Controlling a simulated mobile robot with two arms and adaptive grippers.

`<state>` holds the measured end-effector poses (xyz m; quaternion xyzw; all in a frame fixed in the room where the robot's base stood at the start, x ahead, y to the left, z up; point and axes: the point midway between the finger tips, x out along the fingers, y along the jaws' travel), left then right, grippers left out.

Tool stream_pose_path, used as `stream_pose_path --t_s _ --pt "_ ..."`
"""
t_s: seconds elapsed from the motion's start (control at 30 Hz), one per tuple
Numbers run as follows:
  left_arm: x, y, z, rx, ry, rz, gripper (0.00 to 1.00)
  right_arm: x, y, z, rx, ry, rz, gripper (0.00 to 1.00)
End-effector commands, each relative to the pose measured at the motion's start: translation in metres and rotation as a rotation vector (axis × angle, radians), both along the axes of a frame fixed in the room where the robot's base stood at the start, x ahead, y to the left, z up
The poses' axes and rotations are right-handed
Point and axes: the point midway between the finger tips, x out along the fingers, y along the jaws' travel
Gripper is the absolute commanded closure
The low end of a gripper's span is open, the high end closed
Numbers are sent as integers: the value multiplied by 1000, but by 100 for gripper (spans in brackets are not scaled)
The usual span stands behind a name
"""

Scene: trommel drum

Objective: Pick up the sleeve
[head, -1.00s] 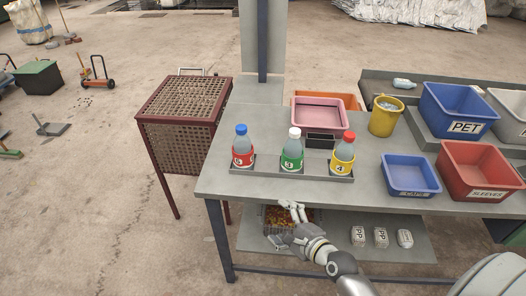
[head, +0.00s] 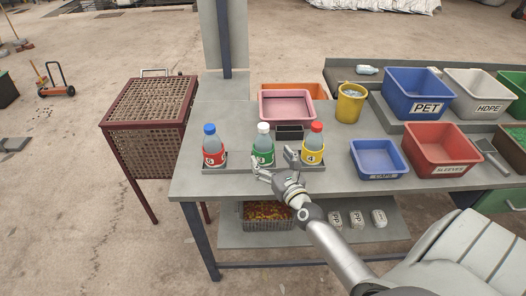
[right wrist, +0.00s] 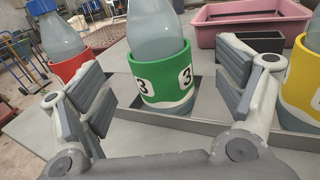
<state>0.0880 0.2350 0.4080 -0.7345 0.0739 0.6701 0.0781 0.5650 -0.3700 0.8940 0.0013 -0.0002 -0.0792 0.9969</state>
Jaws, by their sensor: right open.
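Three clear bottles stand upright in a grey tray (head: 228,167) on the table. The left bottle has a blue cap and a red sleeve (head: 213,156). The middle one has a white cap and a green sleeve (head: 263,153) marked 3, which also shows in the right wrist view (right wrist: 150,76). The right one has a red cap and a yellow sleeve (head: 313,154) marked 4. My right gripper (head: 274,163) is open and empty in front of the green-sleeved bottle. In the right wrist view its fingers stand apart on either side of the green sleeve's image. My left gripper is not in view.
Behind the tray are a pink bin (head: 286,106) and a yellow cup (head: 351,103). To the right are a blue caps bin (head: 378,158) and a red sleeves bin (head: 441,148). A mesh cage (head: 150,125) stands left of the table. A lower shelf holds a basket (head: 268,217).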

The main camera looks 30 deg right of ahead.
Motion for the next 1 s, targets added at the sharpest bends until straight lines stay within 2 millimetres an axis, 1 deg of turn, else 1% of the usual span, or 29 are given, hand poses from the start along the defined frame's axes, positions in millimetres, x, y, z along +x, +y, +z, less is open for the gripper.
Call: stream_pose_path --t_s 0.17,0.33,0.5,0.77,0.8,0.87,1.0 --pt "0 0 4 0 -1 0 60 12 -1 3 -3 0 2 12" --pt "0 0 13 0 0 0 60 37 -5 8 -4 0 1 12" --pt "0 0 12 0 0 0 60 54 -8 5 -2 0 2 12" --pt "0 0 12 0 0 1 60 56 -8 4 -3 2 2 12" --pt "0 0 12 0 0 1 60 56 -8 4 -3 2 2 14" --pt "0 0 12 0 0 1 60 56 -8 4 -3 2 2 21" --pt "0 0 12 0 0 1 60 56 -8 4 -3 1 1 39"
